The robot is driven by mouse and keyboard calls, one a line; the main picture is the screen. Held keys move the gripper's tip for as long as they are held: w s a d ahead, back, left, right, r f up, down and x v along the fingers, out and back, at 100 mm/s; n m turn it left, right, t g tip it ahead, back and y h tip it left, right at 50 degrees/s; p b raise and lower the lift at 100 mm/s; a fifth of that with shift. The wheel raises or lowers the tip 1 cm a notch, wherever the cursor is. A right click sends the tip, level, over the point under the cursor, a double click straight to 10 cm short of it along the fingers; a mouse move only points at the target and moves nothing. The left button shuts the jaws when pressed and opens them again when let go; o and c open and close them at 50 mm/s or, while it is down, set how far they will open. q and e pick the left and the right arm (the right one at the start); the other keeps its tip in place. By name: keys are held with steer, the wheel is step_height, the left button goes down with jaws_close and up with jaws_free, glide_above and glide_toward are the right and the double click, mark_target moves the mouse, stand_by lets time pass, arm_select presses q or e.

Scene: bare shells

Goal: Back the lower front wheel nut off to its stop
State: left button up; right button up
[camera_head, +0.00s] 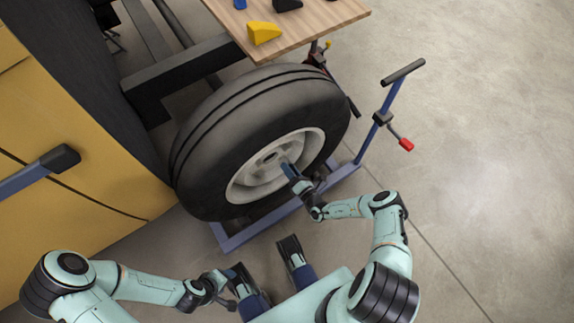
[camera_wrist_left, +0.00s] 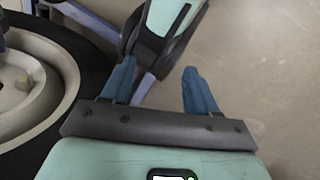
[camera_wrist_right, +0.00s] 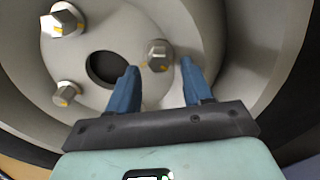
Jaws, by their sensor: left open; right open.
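The wheel's pale rim (camera_head: 245,185) sits inside a black tyre (camera_head: 325,100). In the right wrist view, several hex nuts with yellow marks stand on the rim. One nut (camera_wrist_right: 158,55) is just ahead of my right fingertips, near the gap between them; contact cannot be told. Two others, an upper nut (camera_wrist_right: 64,20) and a lower nut (camera_wrist_right: 67,94), are to the left, beyond a dark round hole. My right gripper (camera_head: 287,169) is open at the rim; its blue fingers also show in the right wrist view (camera_wrist_right: 160,82). My left gripper (camera_wrist_left: 158,82) is open and empty, away from the wheel.
A blue wheel cradle (camera_head: 245,235) supports the tyre, with a T-handled post (camera_head: 380,122) and red-tipped lever (camera_head: 406,145) at right. A wooden table (camera_head: 300,28) holding a yellow wedge (camera_head: 264,33) overhangs behind. Yellow bodywork (camera_head: 60,130) stands left. Floor at right is clear.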

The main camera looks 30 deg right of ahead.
arm_select(q)
steer(key=s+r, duration=0.1)
steer(key=s+d+r+p, duration=0.1)
steer(key=shift+s+d+r+g, duration=0.1)
steer(key=shift+s+g, duration=0.2)
steer(key=shift+g, duration=0.1)
arm_select(e)
steer(key=s, duration=1.1)
steer(key=shift+d, duration=0.35)
